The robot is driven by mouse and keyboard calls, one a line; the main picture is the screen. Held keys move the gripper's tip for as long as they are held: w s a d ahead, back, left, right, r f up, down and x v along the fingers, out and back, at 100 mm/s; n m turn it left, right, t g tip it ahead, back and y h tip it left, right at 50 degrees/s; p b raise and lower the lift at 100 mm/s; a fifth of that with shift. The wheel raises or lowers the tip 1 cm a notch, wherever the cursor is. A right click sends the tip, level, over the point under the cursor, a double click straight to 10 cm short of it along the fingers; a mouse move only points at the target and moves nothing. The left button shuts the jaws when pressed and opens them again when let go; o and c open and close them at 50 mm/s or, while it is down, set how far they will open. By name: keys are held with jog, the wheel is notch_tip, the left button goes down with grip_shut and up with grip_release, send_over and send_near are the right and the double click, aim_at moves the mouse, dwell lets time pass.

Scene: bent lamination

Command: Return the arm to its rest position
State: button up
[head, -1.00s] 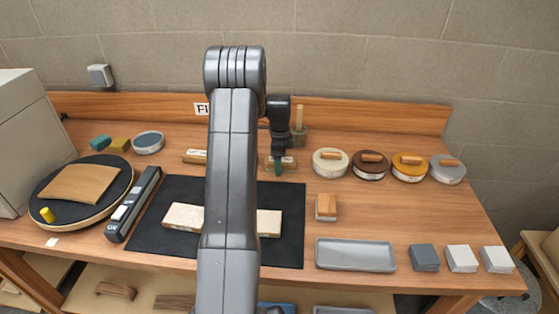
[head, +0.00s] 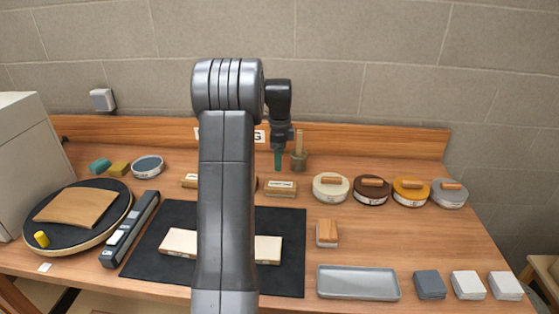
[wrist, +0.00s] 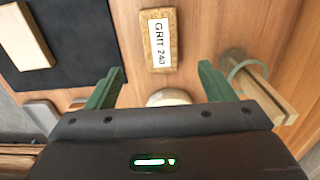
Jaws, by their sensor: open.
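My arm rises through the middle of the head view and bends over toward the back of the bench. My gripper (head: 278,160) hangs fingers-down near the back board, above and behind a small labelled block (head: 280,188). In the wrist view, my gripper (wrist: 160,88) shows two green fingers spread wide apart with nothing held between them. A tan block labelled GRIT 240 (wrist: 159,42) lies on the wood beyond the fingertips.
A pot with sticks (head: 299,161) stands close to my gripper's right. Several lidded tins (head: 331,187) line the back right. A black mat (head: 285,285) carries a pale board (head: 268,249); a grey tray (head: 358,283) lies right. A round turntable (head: 112,235) stands left.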

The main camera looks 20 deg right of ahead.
aim_at(279, 184)
jog(key=shift+f, duration=0.15)
notch_tip(279, 184, down, 11)
jog(key=shift+w+f+p, duration=0.1)
jog(key=shift+f+p, duration=0.1)
jog(key=shift+p, duration=0.7)
jog(key=shift+r+b, duration=0.5)
jog(key=shift+r, duration=1.05)
jog(key=shift+f, duration=0.15)
